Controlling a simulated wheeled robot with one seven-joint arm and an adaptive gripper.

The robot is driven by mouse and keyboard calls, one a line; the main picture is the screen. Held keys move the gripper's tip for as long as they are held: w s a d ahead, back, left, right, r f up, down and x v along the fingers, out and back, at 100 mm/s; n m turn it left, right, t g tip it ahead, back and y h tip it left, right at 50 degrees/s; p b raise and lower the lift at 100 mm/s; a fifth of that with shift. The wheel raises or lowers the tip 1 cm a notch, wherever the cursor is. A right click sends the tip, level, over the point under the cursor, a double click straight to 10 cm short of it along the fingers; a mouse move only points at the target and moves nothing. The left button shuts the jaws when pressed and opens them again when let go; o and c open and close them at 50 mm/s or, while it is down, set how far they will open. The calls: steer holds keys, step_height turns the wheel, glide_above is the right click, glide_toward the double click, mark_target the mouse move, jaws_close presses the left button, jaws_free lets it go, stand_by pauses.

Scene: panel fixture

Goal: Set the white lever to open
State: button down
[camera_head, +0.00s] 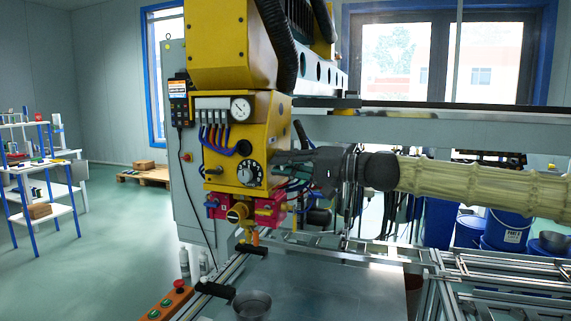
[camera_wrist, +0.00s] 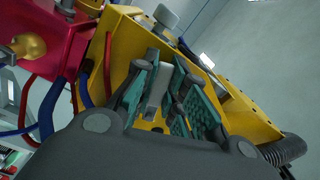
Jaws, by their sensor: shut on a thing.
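The white lever (camera_wrist: 158,86) shows in the wrist view as a pale bar between the teal finger pads, against a yellow housing (camera_wrist: 121,35). My gripper (camera_wrist: 167,84) is shut on it, and its fingers hide part of the lever. In the head view my gripper (camera_head: 281,157) reaches in from the right to the right side of the yellow panel housing (camera_head: 262,130). The lever cannot be made out there, and its set position cannot be read.
A black dial (camera_head: 250,173), a pressure gauge (camera_head: 240,109) and coloured hoses (camera_head: 213,137) sit on the housing's front. A red valve block (camera_head: 265,209) is below. A metal bowl (camera_head: 252,304) and a button box (camera_head: 167,304) are lower down.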

steer(key=shift+r+m+p, duration=0.4)
steer(key=shift+m, duration=0.5)
steer(key=shift+r+m+p, duration=0.35)
steer(key=shift+m, duration=0.55)
steer(key=c, duration=1.4)
jaws_free()
steer(key=shift+c, duration=0.2)
steer(key=v, duration=1.2)
